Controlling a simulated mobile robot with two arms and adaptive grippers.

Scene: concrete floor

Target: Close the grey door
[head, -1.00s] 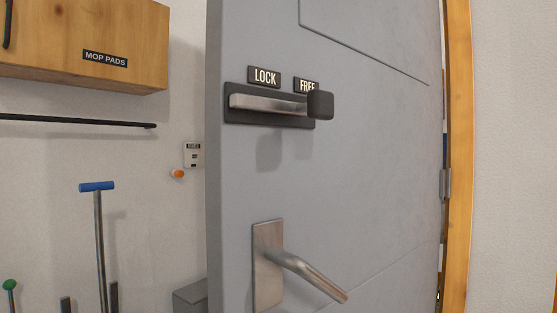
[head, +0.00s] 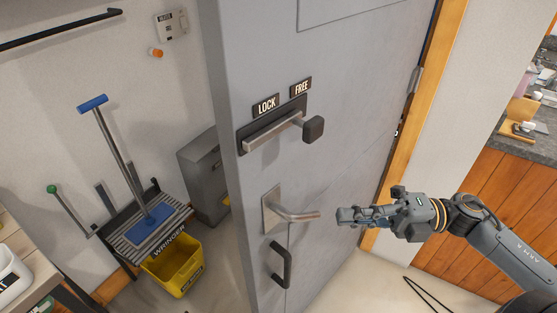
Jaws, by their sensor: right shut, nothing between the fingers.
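The grey door (head: 345,120) stands open, its free edge toward the left and its hinge side at the wooden frame (head: 432,75) on the right. It carries a sliding latch (head: 272,132) with a black knob (head: 313,127) at the FREE end, a metal lever handle (head: 292,214) and a black pull handle (head: 281,265) below it. My right gripper (head: 345,215) is shut and empty, its fingertips pointing left, just right of the lever's tip. I cannot tell whether it touches the door. My left gripper is not in view.
Behind the door's free edge are a yellow wringer bucket (head: 174,268), a blue-headed mop (head: 115,150) and a grey bin (head: 205,175). A counter with wooden panels (head: 485,210) stands at the right. Bare floor (head: 350,285) shows below the door.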

